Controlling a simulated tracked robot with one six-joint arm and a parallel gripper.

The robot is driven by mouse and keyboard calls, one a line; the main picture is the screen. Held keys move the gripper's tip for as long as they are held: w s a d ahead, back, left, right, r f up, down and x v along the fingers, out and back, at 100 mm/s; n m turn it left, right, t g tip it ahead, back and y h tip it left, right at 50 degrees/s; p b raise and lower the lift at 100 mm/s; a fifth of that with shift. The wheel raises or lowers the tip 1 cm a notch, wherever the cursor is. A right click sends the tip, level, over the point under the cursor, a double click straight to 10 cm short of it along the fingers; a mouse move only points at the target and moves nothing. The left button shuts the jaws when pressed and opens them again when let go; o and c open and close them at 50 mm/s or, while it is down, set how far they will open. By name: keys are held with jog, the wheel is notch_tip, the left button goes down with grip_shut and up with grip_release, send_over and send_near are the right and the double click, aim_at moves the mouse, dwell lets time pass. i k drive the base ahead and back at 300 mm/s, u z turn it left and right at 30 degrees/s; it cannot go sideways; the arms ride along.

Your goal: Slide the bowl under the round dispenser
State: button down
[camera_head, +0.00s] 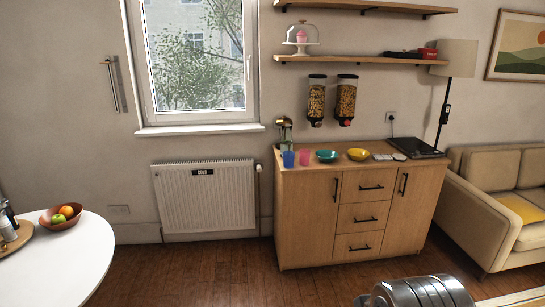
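Two cereal dispensers hang side by side on the wall above the wooden cabinet: a left dispenser (316,100) with a dark outlet and a right dispenser (347,100) with a red spot at its outlet. I cannot tell from their shapes which one is meant by round. A teal bowl (327,156) stands on the cabinet top, roughly below the left dispenser. A yellow bowl (358,154) stands to its right, slightly right of the right dispenser. Both bowls are upright and apart.
The wooden cabinet (357,216) also bears blue (289,159) and pink (304,158) cups, a tap-like metal item (285,132) and a black flat device (416,148). A sofa (505,200) stands right. A white table (70,265) with a fruit bowl (62,217) stands left. Floor between is clear.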

aim_at(325, 156)
jog(key=i, duration=2.75)
jog(key=u, duration=1.85)
